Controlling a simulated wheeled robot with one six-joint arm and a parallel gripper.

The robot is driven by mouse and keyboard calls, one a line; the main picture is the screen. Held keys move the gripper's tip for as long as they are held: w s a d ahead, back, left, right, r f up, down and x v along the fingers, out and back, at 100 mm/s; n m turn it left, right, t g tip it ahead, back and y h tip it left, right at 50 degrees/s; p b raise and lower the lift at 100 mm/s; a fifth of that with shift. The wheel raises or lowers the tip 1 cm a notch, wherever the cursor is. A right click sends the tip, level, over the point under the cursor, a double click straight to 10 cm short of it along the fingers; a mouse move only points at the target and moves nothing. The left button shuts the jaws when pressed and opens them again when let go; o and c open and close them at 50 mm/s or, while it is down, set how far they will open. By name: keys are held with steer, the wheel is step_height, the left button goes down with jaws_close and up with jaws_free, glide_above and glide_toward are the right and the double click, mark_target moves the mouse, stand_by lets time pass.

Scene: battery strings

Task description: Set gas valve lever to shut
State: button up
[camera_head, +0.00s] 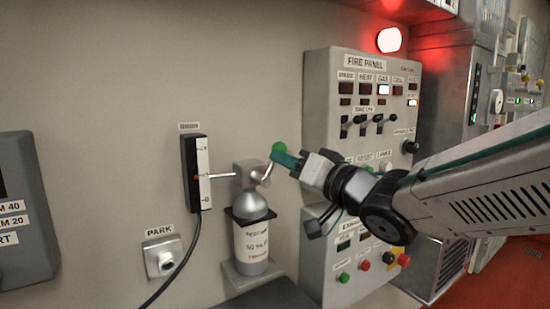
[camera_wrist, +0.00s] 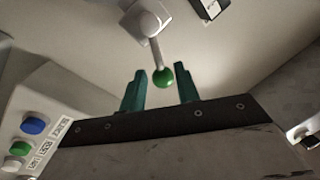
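The gas valve lever is a pale rod with a green ball knob (camera_head: 279,148). It comes from the grey valve head (camera_head: 247,174) on top of a silver gas cylinder (camera_head: 250,208). In the head view the lever leans up and to the right. My gripper (camera_head: 285,158) is at the knob, with its teal fingers partly covering the lever. In the wrist view the green knob (camera_wrist: 163,78) lies between the two teal fingers, with a gap on each side. The gripper is open. No open or shut marking on the valve can be read.
The fire panel (camera_head: 340,120), with several switches and lit indicators, is just right of the cylinder. Left are a black gauge (camera_head: 192,172) with a thin rod reaching towards the valve, a dark cable and a PARK socket (camera_head: 163,258). A lower button panel (camera_head: 340,270) stands below my arm.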

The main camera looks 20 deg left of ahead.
steer(key=shift+v, duration=1.05)
steer(key=c, duration=0.3)
steer(key=shift+s+r, duration=0.2)
steer(key=shift+r, duration=0.15)
jaws_close()
steer(key=s+d+r+n+g, duration=0.15)
steer(key=s+n, duration=0.45)
steer(key=n, duration=1.1)
steer(key=w+a+n, duration=0.4)
steer(key=a+n, duration=0.4)
steer(key=a, duration=0.1)
steer(key=shift+w+d+f+h, duration=0.15)
steer(key=shift+w+d+h, duration=0.25)
steer(key=shift+w+d, duration=1)
